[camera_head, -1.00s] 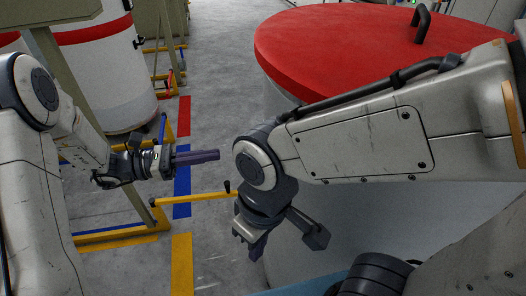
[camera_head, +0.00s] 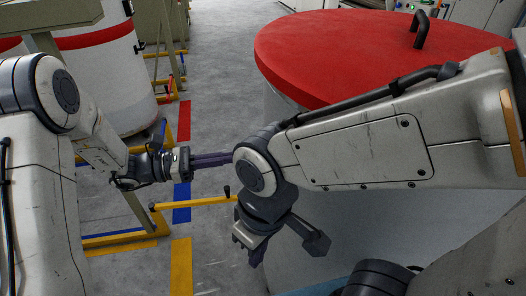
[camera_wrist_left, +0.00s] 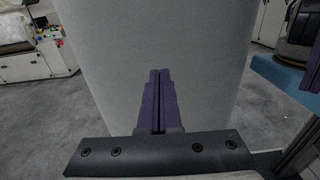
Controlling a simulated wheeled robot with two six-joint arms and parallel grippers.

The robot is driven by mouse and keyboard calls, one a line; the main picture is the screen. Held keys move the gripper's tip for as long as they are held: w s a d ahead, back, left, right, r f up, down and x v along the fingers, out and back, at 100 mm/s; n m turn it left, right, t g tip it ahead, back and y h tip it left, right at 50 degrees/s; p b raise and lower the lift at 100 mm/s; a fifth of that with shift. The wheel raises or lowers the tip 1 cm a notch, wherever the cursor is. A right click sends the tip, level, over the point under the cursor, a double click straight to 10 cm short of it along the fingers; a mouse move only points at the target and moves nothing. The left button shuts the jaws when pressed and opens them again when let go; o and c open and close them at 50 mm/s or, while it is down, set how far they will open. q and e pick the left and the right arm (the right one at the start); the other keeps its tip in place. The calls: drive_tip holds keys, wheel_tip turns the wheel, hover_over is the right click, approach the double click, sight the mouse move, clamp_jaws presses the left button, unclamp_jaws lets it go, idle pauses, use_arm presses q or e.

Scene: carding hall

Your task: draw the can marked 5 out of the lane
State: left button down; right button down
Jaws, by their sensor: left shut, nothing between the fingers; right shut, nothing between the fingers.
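A white can with a red band (camera_head: 105,70) stands at the upper left in the head view, partly behind a post. A large pale can (camera_head: 420,225) with a red lid (camera_head: 350,50) fills the right side. No number 5 is readable on either. My left gripper (camera_head: 212,160) is shut and empty, pointing right toward the large can. In the left wrist view, its purple fingers (camera_wrist_left: 160,75) are shut before a broad pale curved surface (camera_wrist_left: 115,60). My right gripper (camera_head: 254,255) is shut and empty, pointing down in front of the large can.
A yellow bar with a black knob (camera_head: 195,202) lies low between the arms. Yellow rails (camera_head: 120,243) and a post stand at the left. Red, blue and yellow floor strips (camera_head: 181,265) run along the grey floor (camera_head: 215,70), which is clear toward the back.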

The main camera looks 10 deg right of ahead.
use_arm(q)
drive_tip(key=d, duration=2.2)
drive_tip(key=shift+s+p, duration=0.25)
drive_tip(key=shift+p, duration=0.1)
idle(0.4)
drive_tip(key=shift+d+b, duration=1.1)
drive_tip(key=shift+d, duration=4.8)
drive_tip(key=a, duration=1.2)
drive_tip(key=shift+w+b, duration=0.15)
drive_tip(key=shift+b, duration=0.25)
drive_tip(key=shift+a, duration=0.1)
